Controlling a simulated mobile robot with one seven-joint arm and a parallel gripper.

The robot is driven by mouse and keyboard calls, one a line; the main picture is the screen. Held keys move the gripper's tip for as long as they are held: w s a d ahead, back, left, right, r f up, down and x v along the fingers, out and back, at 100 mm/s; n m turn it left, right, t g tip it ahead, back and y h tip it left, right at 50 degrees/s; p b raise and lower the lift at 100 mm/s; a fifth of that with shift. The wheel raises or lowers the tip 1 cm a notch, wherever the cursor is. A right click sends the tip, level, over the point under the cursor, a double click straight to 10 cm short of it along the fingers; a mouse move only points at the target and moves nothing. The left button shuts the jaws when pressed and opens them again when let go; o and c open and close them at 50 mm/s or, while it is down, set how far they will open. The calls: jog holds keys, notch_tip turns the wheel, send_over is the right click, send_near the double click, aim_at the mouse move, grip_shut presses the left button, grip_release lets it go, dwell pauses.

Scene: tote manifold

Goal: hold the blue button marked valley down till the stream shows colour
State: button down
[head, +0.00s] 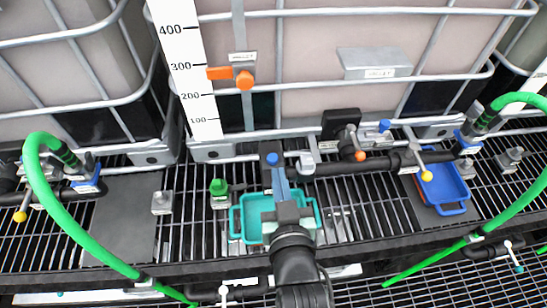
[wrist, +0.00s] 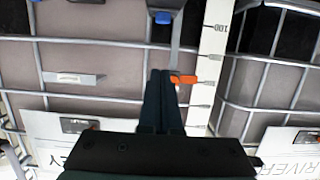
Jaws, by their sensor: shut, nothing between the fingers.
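A blue button (head: 271,159) tops a dark post behind the teal tray (head: 236,224). Its marking cannot be read. My gripper (head: 281,178) is shut and empty, reaching over the tray with its tips close in front of that button. In the wrist view, my shut fingers (wrist: 160,75) point up the picture toward a blue part (wrist: 162,18), with a gap showing between. Whether the tips touch the button cannot be told. Another blue button (head: 385,126) is farther right. The tote behind has a plate (head: 379,73) reading VALLEY. No stream can be made out.
A green-topped post (head: 219,187) stands left of the tray. A black valve box (head: 341,122) with an orange-tipped lever and a dark pipe (head: 345,164) lie right. A blue tray (head: 461,207) is farther right. A white scale (head: 186,70) stands upright behind.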

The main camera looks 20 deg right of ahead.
jog(key=p, duration=0.2)
send_over(274, 161)
jog(key=s, duration=0.1)
jog(key=shift+s+a+f, duration=0.1)
jog(key=shift+a+f, duration=0.1)
jog(key=shift+f, duration=0.3)
jog(key=shift+s+a+f, duration=0.1)
jog(key=shift+a+f, duration=0.05)
jog(key=shift+f, duration=0.3)
notch_tip(274, 161, down, 3)
jog(key=shift+w+f, duration=0.15)
jog(key=shift+f, duration=0.5)
jog(key=shift+f, duration=0.1)
